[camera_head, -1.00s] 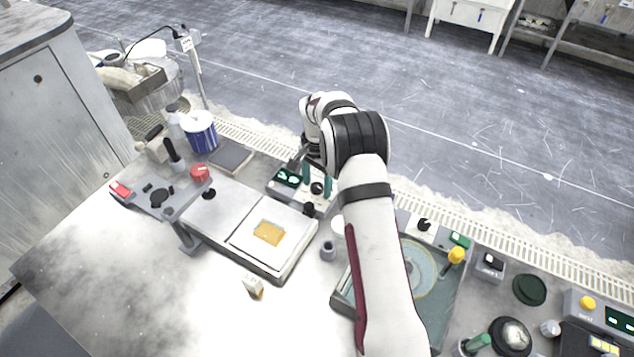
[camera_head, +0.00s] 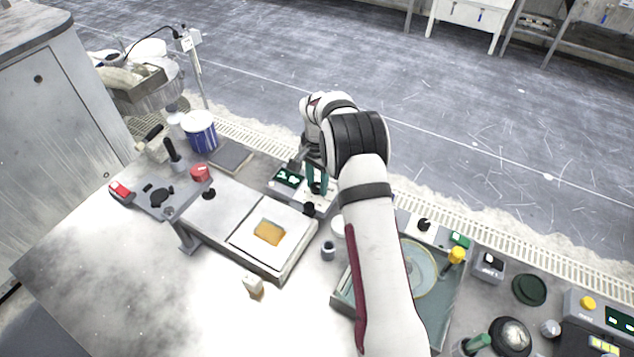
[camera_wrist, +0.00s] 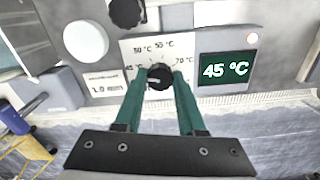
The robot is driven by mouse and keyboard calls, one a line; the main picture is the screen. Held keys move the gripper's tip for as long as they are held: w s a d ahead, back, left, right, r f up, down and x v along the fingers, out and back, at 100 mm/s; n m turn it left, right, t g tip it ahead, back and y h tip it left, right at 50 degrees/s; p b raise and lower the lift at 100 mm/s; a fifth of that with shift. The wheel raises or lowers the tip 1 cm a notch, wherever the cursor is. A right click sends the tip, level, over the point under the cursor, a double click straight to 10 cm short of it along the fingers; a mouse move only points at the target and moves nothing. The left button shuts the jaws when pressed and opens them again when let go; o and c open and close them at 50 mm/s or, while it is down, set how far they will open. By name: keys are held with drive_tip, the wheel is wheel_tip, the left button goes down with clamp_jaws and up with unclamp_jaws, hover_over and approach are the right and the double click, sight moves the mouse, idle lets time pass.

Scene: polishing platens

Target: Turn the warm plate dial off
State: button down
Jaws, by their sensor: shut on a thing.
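The warm plate dial (camera_wrist: 159,79) is a black round knob on a pale panel in the wrist view. A light mark on it points left, toward the printed 45 °C. The display (camera_wrist: 224,69) to its right reads 45 °C in pale digits; it also shows small in the head view (camera_head: 287,178). My gripper (camera_wrist: 160,74) is shut on the dial, one green finger on each side. In the head view my gripper (camera_head: 317,180) reaches down to the panel, and the dial is mostly hidden by the fingers.
A second black knob (camera_wrist: 127,12) and a round white piece (camera_wrist: 86,40) are close to the dial. A flat plate unit (camera_head: 213,219) with an amber piece (camera_head: 269,232) stands in front. A platen tray (camera_head: 448,309) is to the right, behind my arm.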

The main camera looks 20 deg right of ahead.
drive_tip(key=shift+n, duration=0.3)
drive_tip(key=n, duration=1)
idle(0.4)
drive_tip(key=shift+n, duration=0.4)
drive_tip(key=c, duration=0.5)
unclamp_jaws()
